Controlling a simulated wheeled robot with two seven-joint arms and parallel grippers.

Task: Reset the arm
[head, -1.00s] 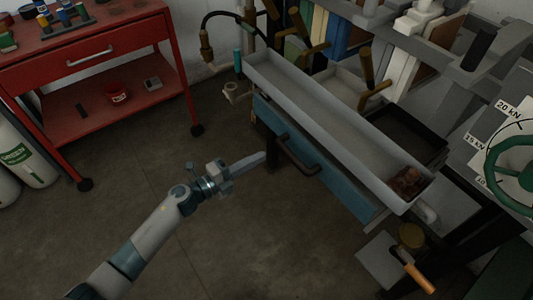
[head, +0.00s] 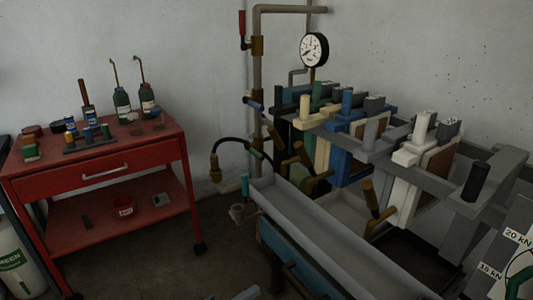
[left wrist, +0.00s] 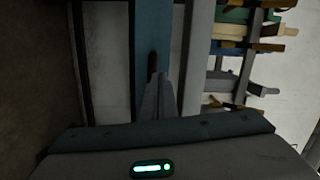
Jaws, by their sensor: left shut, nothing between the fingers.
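The task's object is my own arm. Only a small grey tip of my left gripper (head: 246,294) shows at the bottom edge of the head view, low in front of the blue-fronted bench. In the left wrist view the left gripper's fingers (left wrist: 160,92) are together with nothing between them. They point along a blue panel with a dark handle (left wrist: 153,62); I cannot tell whether they touch it. The rest of the left arm is below the head view. My right gripper is in neither view.
A red cart (head: 95,178) with bottles stands at left. A long grey trough (head: 330,244) runs below a row of coloured plates (head: 340,150). A pressure gauge (head: 314,49) and pipes are at the wall. Dark floor (head: 226,262) is free between cart and bench.

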